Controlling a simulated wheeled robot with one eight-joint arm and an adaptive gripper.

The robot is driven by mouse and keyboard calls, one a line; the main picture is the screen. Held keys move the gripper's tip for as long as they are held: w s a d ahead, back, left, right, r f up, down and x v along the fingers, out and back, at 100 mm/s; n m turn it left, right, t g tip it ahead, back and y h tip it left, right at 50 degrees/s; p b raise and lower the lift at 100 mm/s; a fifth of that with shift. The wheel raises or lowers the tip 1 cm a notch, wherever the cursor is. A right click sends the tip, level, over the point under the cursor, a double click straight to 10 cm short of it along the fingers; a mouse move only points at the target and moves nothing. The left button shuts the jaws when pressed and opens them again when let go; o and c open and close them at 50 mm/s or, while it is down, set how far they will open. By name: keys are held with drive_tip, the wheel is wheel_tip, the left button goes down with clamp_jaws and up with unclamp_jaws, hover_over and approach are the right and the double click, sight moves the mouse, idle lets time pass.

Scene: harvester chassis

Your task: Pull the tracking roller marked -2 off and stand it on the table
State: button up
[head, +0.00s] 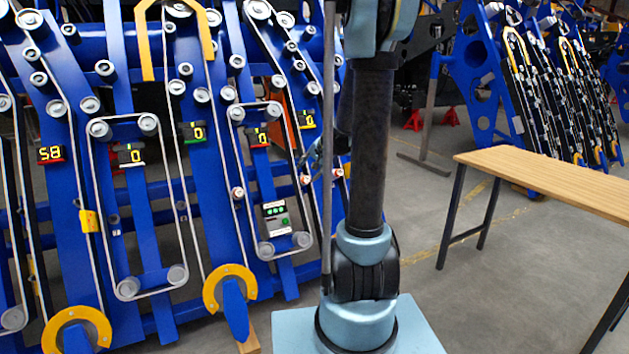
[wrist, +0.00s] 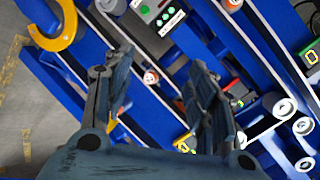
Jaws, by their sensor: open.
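My gripper (wrist: 155,74) is open in the wrist view, its two dark fingers wide apart with nothing between them that I can see held. A small white roller with a red ring (wrist: 150,78) shows between the fingers, beyond them; the gap to it is hard to judge. In the head view, small red-ringed rollers sit on the blue chassis, one at the middle (head: 238,193) and two near my arm, partly hidden. I cannot read a -2 mark on any roller. The wooden table (head: 545,175) stands at the right with a bare top.
The blue chassis (head: 205,190) carries belts, grey rollers, yellow guards and lit number displays. A control box with a green button (head: 276,217) is mounted on it and also shows in the wrist view (wrist: 158,20). Open floor lies between my arm and the table.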

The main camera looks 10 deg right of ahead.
drive_tip(key=w+d+f+m+t, duration=0.1)
drive_tip(key=w+f+m, duration=0.1)
drive_tip(key=w, duration=0.4)
drive_tip(key=w+d+f+m+t, duration=0.1)
drive_tip(key=w+f, duration=0.2)
drive_tip(key=w, duration=0.3)
drive_tip(key=m+t, duration=0.2)
drive_tip(key=m, duration=0.2)
approach(307, 179)
drive_tip(key=shift+x, duration=5.85)
drive_tip(key=shift+f, duration=0.1)
drive_tip(key=shift+s, duration=0.15)
drive_tip(key=c, duration=1)
